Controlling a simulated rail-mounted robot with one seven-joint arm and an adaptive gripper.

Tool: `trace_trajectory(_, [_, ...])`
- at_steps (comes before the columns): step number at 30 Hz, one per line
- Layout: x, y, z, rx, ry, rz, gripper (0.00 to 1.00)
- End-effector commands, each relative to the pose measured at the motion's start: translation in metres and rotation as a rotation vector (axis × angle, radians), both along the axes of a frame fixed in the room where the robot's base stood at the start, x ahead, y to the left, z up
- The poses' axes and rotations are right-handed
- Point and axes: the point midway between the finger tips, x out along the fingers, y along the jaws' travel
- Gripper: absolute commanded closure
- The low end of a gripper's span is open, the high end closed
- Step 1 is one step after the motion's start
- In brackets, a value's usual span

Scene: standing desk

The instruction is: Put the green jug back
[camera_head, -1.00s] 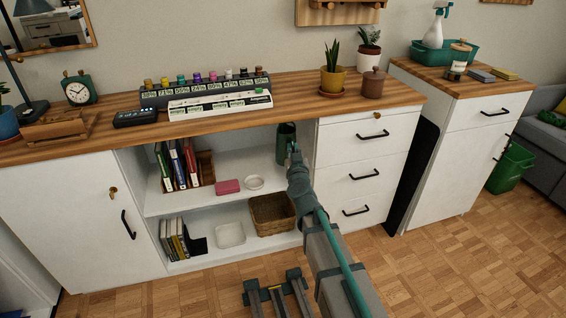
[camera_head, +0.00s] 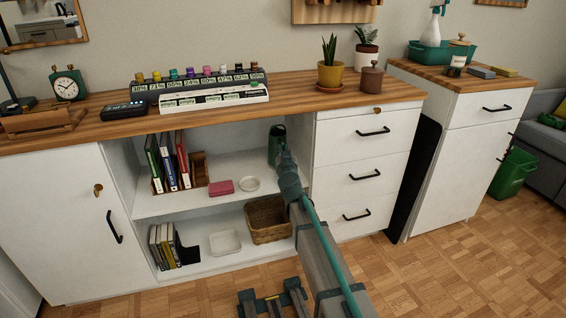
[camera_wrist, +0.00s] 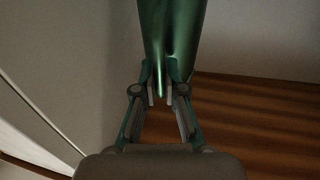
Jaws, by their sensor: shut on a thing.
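The green jug (camera_head: 276,139) stands upright in the right end of the open upper shelf, close to the side of the drawer unit. It also fills the top middle of the wrist view (camera_wrist: 170,35). My gripper (camera_wrist: 166,85) is shut on the jug, with its fingers on a narrow green part at the jug's near side. In the head view my arm reaches into the shelf from the front and covers the gripper and the jug's lower part. I cannot tell whether the jug's base touches the shelf board.
The upper shelf (camera_head: 215,201) also holds binders (camera_head: 168,162), a pink box (camera_head: 221,187) and a white dish (camera_head: 249,184). A wicker basket (camera_head: 268,220) sits on the lower shelf. The worktop (camera_head: 300,97) lies just above. Drawers (camera_head: 365,160) close off the right side.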

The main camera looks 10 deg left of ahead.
Motion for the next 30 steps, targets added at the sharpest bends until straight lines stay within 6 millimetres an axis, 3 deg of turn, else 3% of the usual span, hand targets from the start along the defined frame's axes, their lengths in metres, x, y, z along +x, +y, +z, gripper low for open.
trace_trajectory(3, [0.008, 0.002, -0.013, 0.0, -0.001, 0.0, 1.0])
trace_trajectory(10, [0.006, 0.001, -0.036, 0.0, -0.001, -0.001, 1.0])
trace_trajectory(24, [0.006, 0.001, -0.04, -0.002, -0.001, -0.001, 1.0])
trace_trajectory(25, [0.005, 0.002, -0.039, -0.002, 0.0, 0.0, 0.86])
trace_trajectory(27, [0.005, 0.002, -0.039, -0.001, 0.0, 0.0, 0.74])
trace_trajectory(30, [0.005, 0.002, -0.039, -0.001, 0.0, 0.0, 0.66])
